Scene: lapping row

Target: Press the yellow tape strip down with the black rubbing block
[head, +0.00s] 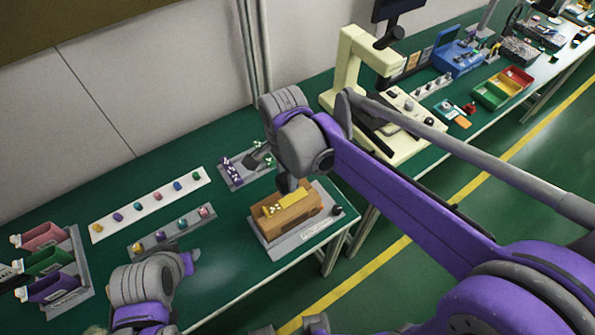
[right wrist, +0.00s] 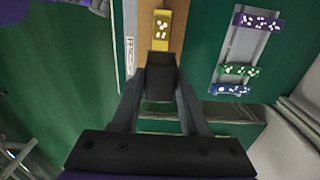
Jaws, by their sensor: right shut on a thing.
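The yellow tape strip (head: 291,199) lies along the top of an orange-brown wooden block (head: 301,211) on a grey base plate. The end with white specks also shows in the right wrist view (right wrist: 161,31). My right gripper (head: 287,185) is over the strip in the head view. In the right wrist view its fingers are shut on the black rubbing block (right wrist: 160,80). The rubbing block overlaps the near part of the strip; I cannot tell whether they touch. My left arm shows at the lower left, but its gripper cannot be made out.
A grey tray of speckled purple and green strips (head: 236,170) stands behind the block. A white rail (head: 150,204) and a grey rail (head: 155,243) with small coloured pieces lie to the left. A cream press (head: 346,73) stands at the back right. The bench edge is close in front.

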